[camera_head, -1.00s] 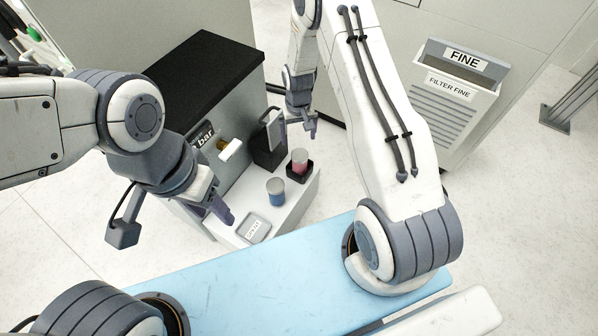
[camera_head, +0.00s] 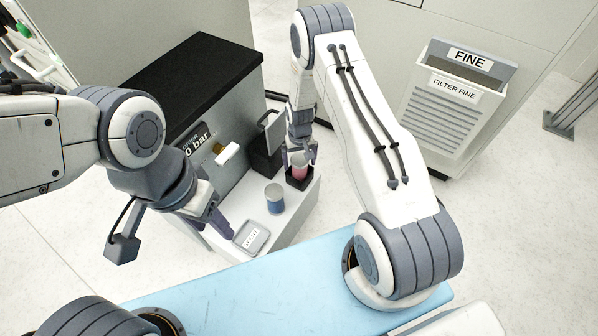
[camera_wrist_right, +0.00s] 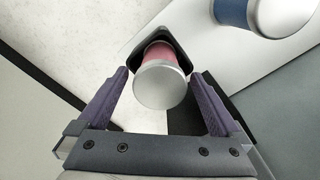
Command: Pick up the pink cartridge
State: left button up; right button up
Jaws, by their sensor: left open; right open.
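The pink cartridge (camera_head: 299,171) has a silver cap and stands in a black square holder (camera_head: 300,184) on the white shelf. In the right wrist view the pink cartridge (camera_wrist_right: 162,80) lies between the tips of my open right gripper (camera_wrist_right: 160,95), with its silver cap facing the camera. I see gaps between the cap and the fingers. My right gripper (camera_head: 299,155) is just above the cartridge in the head view and partly hides its top. My left gripper (camera_head: 217,217) is open and empty, near the left end of the shelf.
A blue cartridge (camera_head: 275,199) stands left of the pink one and also shows in the right wrist view (camera_wrist_right: 236,12). A grey tray labelled SPENT (camera_head: 251,237) lies on the shelf (camera_head: 297,215). A grey machine with a gauge display (camera_head: 199,138) stands behind. A FILTER FINE bin (camera_head: 451,115) is at right.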

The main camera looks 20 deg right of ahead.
jog(key=shift+r, duration=0.1)
grip_shut()
